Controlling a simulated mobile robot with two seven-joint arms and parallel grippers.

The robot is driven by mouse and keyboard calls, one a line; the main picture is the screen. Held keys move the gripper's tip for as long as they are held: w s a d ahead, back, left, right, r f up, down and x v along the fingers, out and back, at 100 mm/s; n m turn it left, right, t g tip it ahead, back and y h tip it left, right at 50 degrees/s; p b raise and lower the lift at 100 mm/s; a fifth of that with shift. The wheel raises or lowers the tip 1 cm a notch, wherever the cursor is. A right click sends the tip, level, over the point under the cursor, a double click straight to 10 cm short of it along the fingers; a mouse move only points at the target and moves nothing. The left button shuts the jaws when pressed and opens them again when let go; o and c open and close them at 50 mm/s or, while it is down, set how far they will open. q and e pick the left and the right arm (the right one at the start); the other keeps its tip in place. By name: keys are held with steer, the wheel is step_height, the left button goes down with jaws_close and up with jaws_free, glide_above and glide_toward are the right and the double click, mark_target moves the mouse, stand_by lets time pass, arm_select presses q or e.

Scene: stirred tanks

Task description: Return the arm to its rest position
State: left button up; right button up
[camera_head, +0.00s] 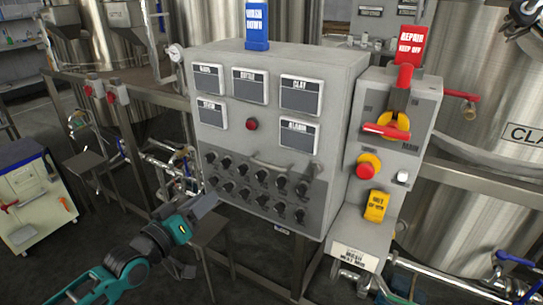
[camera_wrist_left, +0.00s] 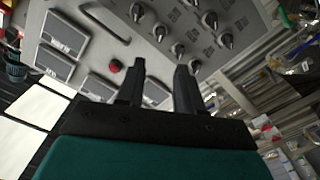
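My left arm comes in from the lower left of the head view. Its teal and grey gripper (camera_head: 206,202) is in front of the lower left part of the grey control panel (camera_head: 232,134), near the rows of black knobs (camera_head: 261,176). In the left wrist view the two dark fingers (camera_wrist_left: 160,78) stand apart with nothing between them, so the gripper is open and empty. The panel face and knobs (camera_wrist_left: 178,50) lie beyond the fingertips; whether they touch the panel I cannot tell. My right gripper is not seen.
A grey switch box (camera_head: 420,113) with a red-yellow rotary handle (camera_head: 392,127) and a yellow tag (camera_head: 376,206) stands right of the panel. Steel tanks (camera_head: 478,80), pipes and a metal frame surround it. A white cabinet (camera_head: 35,205) stands at left; dark floor lies between.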

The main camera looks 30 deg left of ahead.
arm_select(q)
steer(key=s+d+f+m+g, duration=0.3)
steer(key=s+d+f, duration=0.3)
steer(key=d+f, duration=0.3)
steer(key=s+d+f+m+g, duration=0.4)
steer(key=s+d+f, duration=0.2)
steer(key=d+f, duration=0.3)
steer(key=shift+s+d+f+m+h, duration=0.3)
steer(key=shift+f+m, duration=0.1)
steer(key=shift+f, duration=0.35)
